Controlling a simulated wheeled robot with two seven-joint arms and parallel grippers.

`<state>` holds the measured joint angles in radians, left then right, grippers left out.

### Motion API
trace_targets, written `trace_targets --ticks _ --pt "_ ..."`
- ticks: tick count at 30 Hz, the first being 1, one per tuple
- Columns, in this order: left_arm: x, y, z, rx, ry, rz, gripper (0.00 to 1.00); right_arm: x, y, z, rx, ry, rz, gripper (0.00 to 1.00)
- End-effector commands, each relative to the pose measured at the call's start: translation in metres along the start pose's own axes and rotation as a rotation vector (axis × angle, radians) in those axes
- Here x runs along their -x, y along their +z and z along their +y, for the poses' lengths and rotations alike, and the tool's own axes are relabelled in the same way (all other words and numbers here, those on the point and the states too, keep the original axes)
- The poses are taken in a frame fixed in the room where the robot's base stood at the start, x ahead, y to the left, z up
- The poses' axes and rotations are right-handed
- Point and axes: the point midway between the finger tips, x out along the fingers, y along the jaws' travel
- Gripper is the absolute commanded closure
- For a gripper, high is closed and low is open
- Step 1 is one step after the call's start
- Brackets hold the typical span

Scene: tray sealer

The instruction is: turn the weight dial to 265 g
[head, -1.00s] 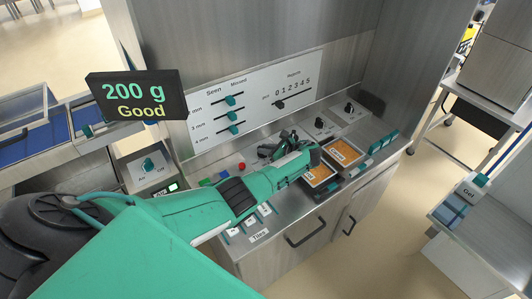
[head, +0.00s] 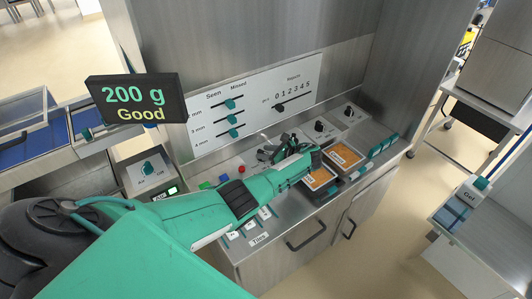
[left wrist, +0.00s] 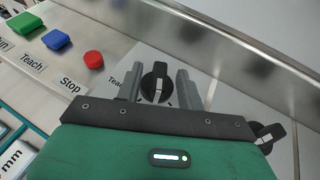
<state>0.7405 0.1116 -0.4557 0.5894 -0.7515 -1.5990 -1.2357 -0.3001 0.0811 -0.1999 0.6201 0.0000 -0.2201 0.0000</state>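The display (head: 133,97) reads "200 g" and "Good". My left gripper (head: 283,146) is low over the machine's panel in the head view. In the left wrist view its two grey fingers (left wrist: 158,82) are apart, one on each side of a black dial (left wrist: 153,84) with a pale pointer mark. I cannot tell whether the fingers touch the dial. The gripper body hides the lower part of its plate, and its label is cut off to "Tea". I cannot tell from the labels which dial sets the weight. My right gripper is not in view.
Red (left wrist: 93,60), blue (left wrist: 56,40) and green (left wrist: 25,27) buttons lie left of the gripper. More black dials (left wrist: 190,31) stand close by; another (left wrist: 267,135) is partly behind the gripper. Orange-filled trays (head: 345,155) sit right of the arm.

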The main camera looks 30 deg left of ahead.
Motion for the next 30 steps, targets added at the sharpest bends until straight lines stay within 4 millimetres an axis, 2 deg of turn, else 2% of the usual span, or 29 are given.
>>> trace_targets --ticks 5,12,18,24,30 --pt "0.026 -0.001 -0.001 0.002 -0.004 0.002 0.62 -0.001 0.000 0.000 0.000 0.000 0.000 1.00" --pt "0.082 -0.002 -0.001 0.001 -0.005 0.003 0.62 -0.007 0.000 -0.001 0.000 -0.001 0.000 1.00" --pt "0.118 -0.002 0.000 0.001 -0.002 0.002 0.62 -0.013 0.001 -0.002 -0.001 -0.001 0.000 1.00" --pt "0.134 -0.001 0.000 -0.001 -0.001 0.001 0.62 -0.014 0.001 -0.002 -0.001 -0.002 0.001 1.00" --pt "0.136 -0.001 0.000 -0.001 0.000 0.001 0.62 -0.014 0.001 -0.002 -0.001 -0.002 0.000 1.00"
